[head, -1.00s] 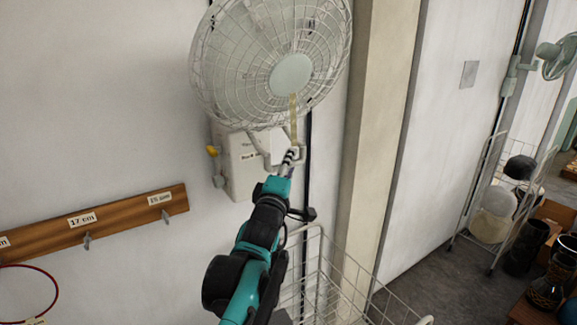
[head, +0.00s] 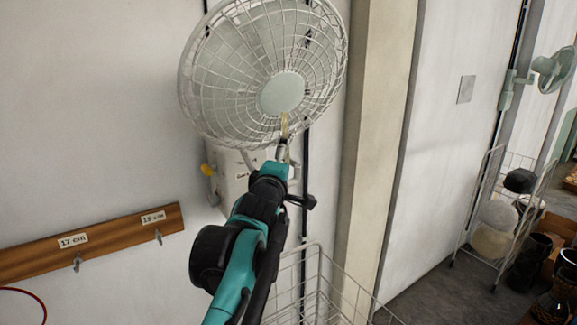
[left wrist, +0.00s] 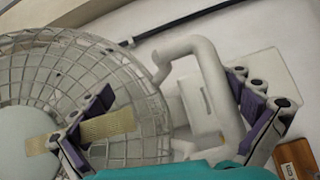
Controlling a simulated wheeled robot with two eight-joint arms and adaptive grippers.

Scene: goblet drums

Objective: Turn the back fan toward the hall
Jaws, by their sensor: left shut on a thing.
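A white wall fan (head: 215,75) with a round wire guard and a pale green hub (head: 281,93) fills the top of the head view. A tan strip (head: 284,125) runs from its hub to the lower rim. My left gripper (head: 283,152) is at the bottom of this fan and partly hides it. In the left wrist view its fingers (left wrist: 172,115) stand on either side of the guard's edge and a white bent handle (left wrist: 205,75), shut on the fan; the exact contact is hard to see. My right gripper is out of view.
A white box (head: 232,183) with a yellow knob is on the wall behind the fan. A wooden hook rail (head: 110,243) is at the lower left. A wire basket (head: 335,290) stands below my arm. A pillar (head: 375,150) rises to the right.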

